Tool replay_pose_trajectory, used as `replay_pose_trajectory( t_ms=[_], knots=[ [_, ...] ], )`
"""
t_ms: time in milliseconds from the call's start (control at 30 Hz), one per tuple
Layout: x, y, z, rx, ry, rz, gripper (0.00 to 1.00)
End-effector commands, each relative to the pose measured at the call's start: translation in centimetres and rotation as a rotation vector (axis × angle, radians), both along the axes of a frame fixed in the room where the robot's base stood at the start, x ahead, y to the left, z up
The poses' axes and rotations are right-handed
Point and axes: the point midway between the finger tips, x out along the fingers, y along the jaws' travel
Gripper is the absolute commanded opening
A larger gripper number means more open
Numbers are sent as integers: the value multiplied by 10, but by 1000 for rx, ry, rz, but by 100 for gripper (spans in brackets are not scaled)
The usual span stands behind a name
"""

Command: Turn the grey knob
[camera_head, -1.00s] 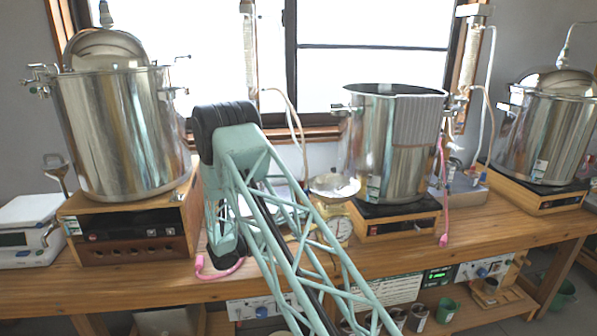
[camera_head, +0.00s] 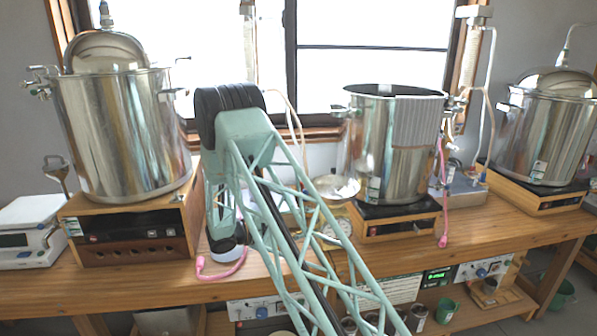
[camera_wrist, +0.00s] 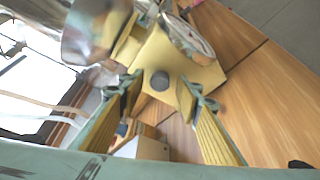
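The grey knob (camera_wrist: 160,80) is a small round dark disc on the face of a yellow kitchen scale (camera_wrist: 203,73) in the wrist view. My gripper (camera_wrist: 160,92) is open, with one yellow-padded finger on each side of the knob in the picture. I see no contact, and cannot tell how far the fingertips are from it. The scale's round dial (camera_wrist: 190,38) shows above the knob. In the head view, the scale's metal pan (camera_head: 337,187) shows beside my arm, which partly covers the scale. The knob and my fingertips are hidden there.
Large steel pots stand at the left (camera_head: 120,135), middle (camera_head: 385,150) and right (camera_head: 545,135) on wooden-cased heaters. A white balance (camera_head: 30,235) sits at the far left. A pink cable (camera_head: 225,272) lies on the wooden bench near my arm.

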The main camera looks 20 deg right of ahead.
Motion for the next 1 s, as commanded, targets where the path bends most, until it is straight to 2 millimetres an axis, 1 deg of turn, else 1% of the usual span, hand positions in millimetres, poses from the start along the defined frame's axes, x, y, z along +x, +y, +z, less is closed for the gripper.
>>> replay_pose_trajectory(
  t_ms=[167,1000],
  knots=[
    [0,0,3,19,72,0,32],
    [2,-1,5,106,404,-1,32]
  ],
)
